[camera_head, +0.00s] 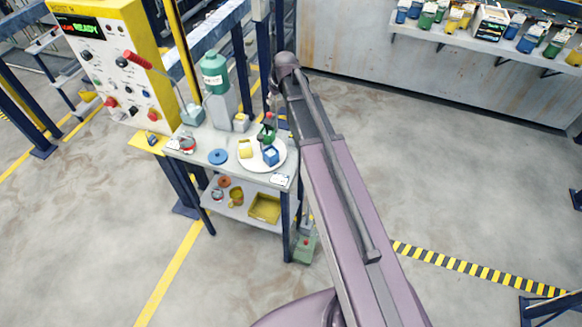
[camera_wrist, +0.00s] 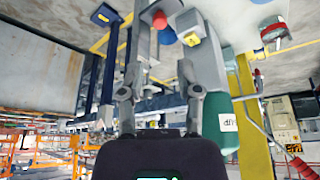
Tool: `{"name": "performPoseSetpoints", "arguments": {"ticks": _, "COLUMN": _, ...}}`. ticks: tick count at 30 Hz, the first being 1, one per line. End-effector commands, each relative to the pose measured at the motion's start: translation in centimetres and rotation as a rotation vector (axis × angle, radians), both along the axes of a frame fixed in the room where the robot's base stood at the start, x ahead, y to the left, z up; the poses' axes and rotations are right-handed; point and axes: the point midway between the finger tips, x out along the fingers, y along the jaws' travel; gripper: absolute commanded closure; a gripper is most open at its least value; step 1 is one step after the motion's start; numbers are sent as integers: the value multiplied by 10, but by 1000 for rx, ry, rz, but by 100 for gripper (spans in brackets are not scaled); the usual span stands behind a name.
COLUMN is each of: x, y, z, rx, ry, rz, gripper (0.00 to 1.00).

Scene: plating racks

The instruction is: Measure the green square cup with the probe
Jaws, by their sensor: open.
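A white round plate (camera_head: 246,161) on the small grey table holds a yellow cup (camera_head: 245,149) and a blue squarish cup (camera_head: 270,155). A dark green item (camera_head: 267,134) stands at the plate's back edge; it is too small to tell whether it is the green square cup. I cannot make out the probe for certain. My gripper (camera_wrist: 160,50) is open in the wrist view, with nothing clearly held between its fingers. In the head view my gripper is mostly hidden at the far end of my arm, near the table's back right.
A yellow control box (camera_head: 112,62) with a red-handled lever stands left of the table. A green bottle (camera_head: 215,72) stands at the table's back. A yellow tray (camera_head: 264,208) lies on the lower shelf. A wall shelf (camera_head: 470,52) holds several coloured cups.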

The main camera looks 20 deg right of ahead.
Motion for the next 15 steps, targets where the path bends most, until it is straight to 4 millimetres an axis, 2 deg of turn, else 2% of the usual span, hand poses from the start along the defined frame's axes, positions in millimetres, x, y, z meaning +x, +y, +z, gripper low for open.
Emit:
{"name": "performPoseSetpoints", "arguments": {"ticks": 1, "x": -2, "y": 0, "z": 7, "rx": 0, "ry": 0, "rz": 0, "gripper": 56}}
{"name": "performPoseSetpoints", "arguments": {"ticks": 8, "x": -8, "y": -2, "z": 20, "rx": 0, "ry": 0, "rz": 0, "gripper": 56}}
{"name": "performPoseSetpoints", "arguments": {"ticks": 9, "x": -14, "y": -1, "z": 12, "rx": 0, "ry": 8, "rz": -4, "gripper": 56}}
{"name": "performPoseSetpoints", "arguments": {"ticks": 15, "x": -34, "y": 2, "z": 1, "rx": 1, "ry": 42, "rz": -26, "gripper": 56}}
